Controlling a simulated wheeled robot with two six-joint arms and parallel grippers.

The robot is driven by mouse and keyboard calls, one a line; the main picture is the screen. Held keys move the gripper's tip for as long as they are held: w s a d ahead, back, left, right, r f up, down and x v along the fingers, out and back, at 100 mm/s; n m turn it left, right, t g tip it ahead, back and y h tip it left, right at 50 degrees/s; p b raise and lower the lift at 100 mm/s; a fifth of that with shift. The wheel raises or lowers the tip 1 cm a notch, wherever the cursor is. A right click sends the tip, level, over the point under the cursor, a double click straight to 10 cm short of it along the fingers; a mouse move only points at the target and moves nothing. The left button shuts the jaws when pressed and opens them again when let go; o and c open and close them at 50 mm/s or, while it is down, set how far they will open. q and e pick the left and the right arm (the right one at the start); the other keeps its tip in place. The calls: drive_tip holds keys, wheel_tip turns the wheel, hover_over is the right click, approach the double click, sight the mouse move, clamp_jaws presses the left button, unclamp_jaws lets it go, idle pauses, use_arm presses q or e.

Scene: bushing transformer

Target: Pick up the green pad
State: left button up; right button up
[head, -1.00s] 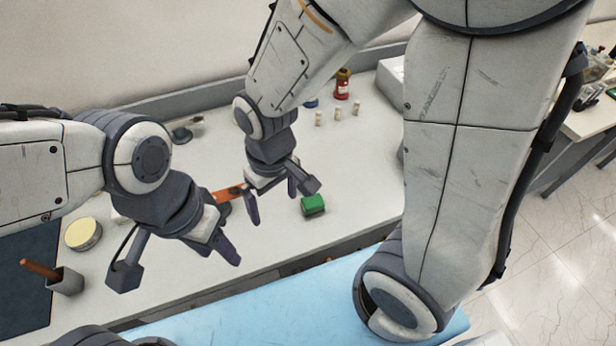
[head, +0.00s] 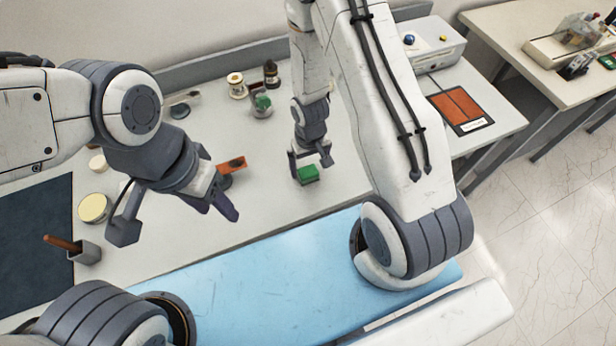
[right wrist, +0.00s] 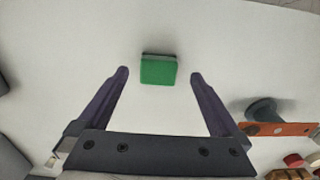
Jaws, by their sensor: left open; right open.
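The green pad (head: 308,174) is a small block lying on the white table near its front edge. In the right wrist view the green pad (right wrist: 158,71) sits just beyond the fingertips, roughly centred between them, with a dark strip along its far side. My right gripper (head: 306,167) is just at the pad in the head view; in the right wrist view the right gripper (right wrist: 160,76) is open and empty, its fingers not touching the pad. My left gripper (head: 222,200) is open and empty over the table, left of the pad.
An orange piece on a dark stand (head: 230,165) stands between the grippers. A bottle (head: 271,74) and small jars stand at the back. A yellow round tin (head: 95,208) and a grey cup with a brown handle (head: 86,252) are at left. A grey box (head: 432,50) stands back right.

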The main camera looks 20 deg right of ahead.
sight(309, 174)
drive_tip(key=shift+w+f+b, duration=0.15)
drive_tip(key=shift+f+b, duration=2.2)
drive_tip(key=shift+f, duration=0.45)
drive_tip(key=shift+r, duration=0.1)
drive_tip(key=shift+c, duration=0.3)
drive_tip(key=c, duration=1.3)
drive_tip(key=shift+o, duration=0.2)
drive_tip(key=shift+r, duration=0.1)
